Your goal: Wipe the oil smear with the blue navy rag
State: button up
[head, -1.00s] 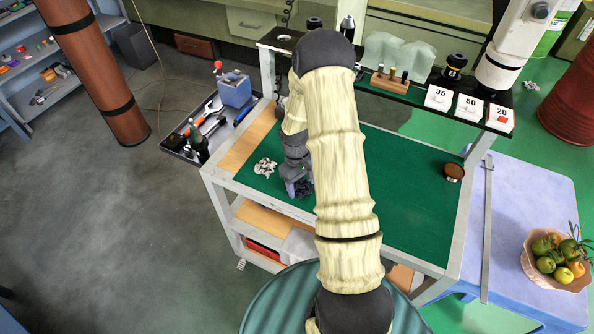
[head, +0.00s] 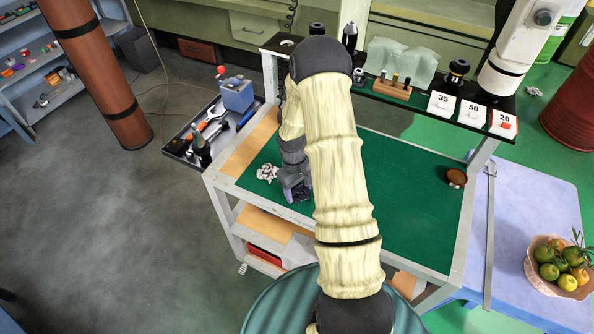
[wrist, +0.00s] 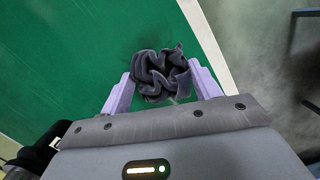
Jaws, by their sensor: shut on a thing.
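My gripper (wrist: 161,90) is shut on a crumpled dark navy rag (wrist: 160,75), bunched between its two lilac fingers in the wrist view. Green mat lies beneath the rag, close to the mat's pale edge. Whether the rag touches the mat is hard to tell. In the head view my gripper (head: 297,190) is low over the left part of the green cart top (head: 410,215), and the rag is mostly hidden by it. I cannot make out the oil smear clearly in either view.
A crumpled whitish cloth (head: 267,172) lies just left of my gripper. A small round brown object (head: 456,177) sits at the mat's right side. A tool tray (head: 185,145) hangs at the left. Number cards and a wooden block (head: 392,89) line the back shelf. The mat's right part is clear.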

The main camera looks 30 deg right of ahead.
aim_at(301, 191)
notch_tip(301, 191, up, 2)
jog(key=shift+w+p, duration=0.15)
jog(key=shift+p, duration=0.15)
jog(key=shift+s+d+r+p, duration=0.1)
jog(key=shift+s+r+p, duration=0.1)
jog(key=shift+r+p, duration=0.35)
jog(key=shift+s+r+p, duration=0.2)
jog(key=shift+r+p, duration=0.1)
jog(key=shift+r, duration=0.35)
jog(key=shift+w+r+p, duration=0.1)
jog(key=shift+r+p, duration=1.2)
jog(key=shift+r, duration=0.4)
